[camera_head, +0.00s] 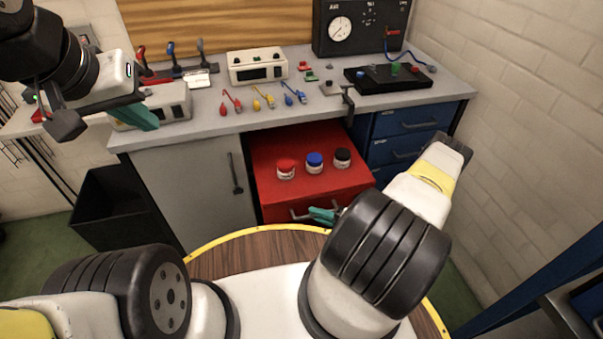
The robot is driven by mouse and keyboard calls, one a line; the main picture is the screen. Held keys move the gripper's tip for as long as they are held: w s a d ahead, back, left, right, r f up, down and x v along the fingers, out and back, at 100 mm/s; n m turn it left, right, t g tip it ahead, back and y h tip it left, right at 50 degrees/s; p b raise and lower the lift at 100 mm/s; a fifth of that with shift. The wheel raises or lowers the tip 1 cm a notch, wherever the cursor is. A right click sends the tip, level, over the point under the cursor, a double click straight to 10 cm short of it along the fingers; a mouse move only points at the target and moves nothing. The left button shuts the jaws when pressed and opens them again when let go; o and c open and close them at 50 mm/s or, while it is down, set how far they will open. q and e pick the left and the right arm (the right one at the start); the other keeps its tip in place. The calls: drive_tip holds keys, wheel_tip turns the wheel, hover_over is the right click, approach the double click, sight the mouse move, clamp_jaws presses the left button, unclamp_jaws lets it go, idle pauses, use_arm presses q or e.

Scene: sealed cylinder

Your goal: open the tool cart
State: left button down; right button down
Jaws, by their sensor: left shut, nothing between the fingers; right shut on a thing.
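The red tool cart (325,183) stands in the gap under the grey workbench, its red upper surface showing and a grey bar handle (297,215) on its front. My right gripper (322,215), with teal fingers, is shut at the right part of this handle; my own arm hides part of the grip and the cart's lower front. My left gripper (145,116) is shut and empty, raised at the left in front of the bench. Three small jars sit on the cart's red surface: one with a red lid (286,168), one with a blue lid (314,162), one with a black lid (342,158).
The workbench (225,121) carries colored clamps or cables, a beige meter box (257,66), a black gauge panel (340,28) and a black board (390,78). A grey cabinet door (195,185) is left of the cart, blue drawers (405,122) right. A black bin (112,212) stands at left.

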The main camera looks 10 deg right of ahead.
drive_tip(key=s, duration=1.7)
drive_tip(key=shift+d, duration=0.3)
drive_tip(key=c, duration=1.4)
unclamp_jaws()
drive_tip(key=shift+d, duration=0.1)
drive_tip(key=v, duration=0.7)
drive_tip(key=shift+s+d, duration=0.2)
drive_tip(key=shift+s, duration=0.1)
drive_tip(key=shift+r, duration=0.1)
